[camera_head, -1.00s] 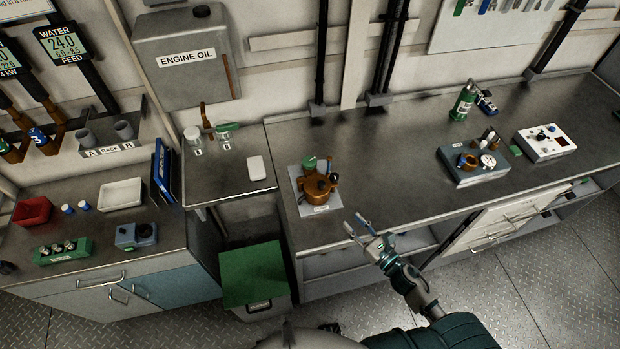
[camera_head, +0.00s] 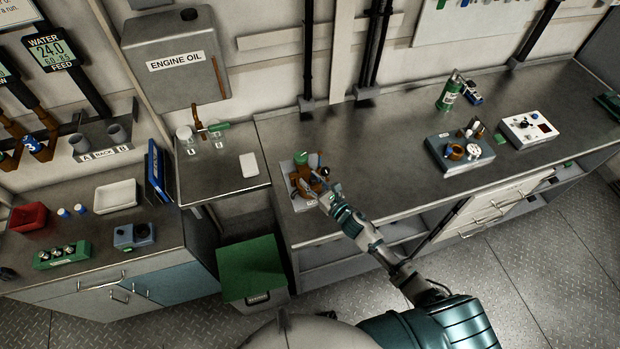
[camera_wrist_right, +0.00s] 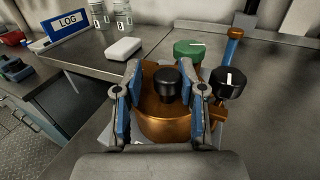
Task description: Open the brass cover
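The brass cover (camera_wrist_right: 152,103) is the top of a round brass housing on a light plate, with a black knob (camera_wrist_right: 168,84) standing up from it. In the head view the brass unit (camera_head: 300,184) sits near the left end of the long bench, partly hidden by my right gripper (camera_head: 314,188). In the right wrist view, my right gripper (camera_wrist_right: 165,92) is open, with one blue-padded finger on each side of the black knob. Gaps show between the fingers and the knob. My left gripper is not in view.
A green knob (camera_wrist_right: 189,50) and a second black knob (camera_wrist_right: 228,83) stand close behind and right of the cover. A white block (camera_head: 249,165) lies on the side shelf. The bench (camera_head: 380,150) right of the unit is clear up to the grey-blue box (camera_head: 460,154).

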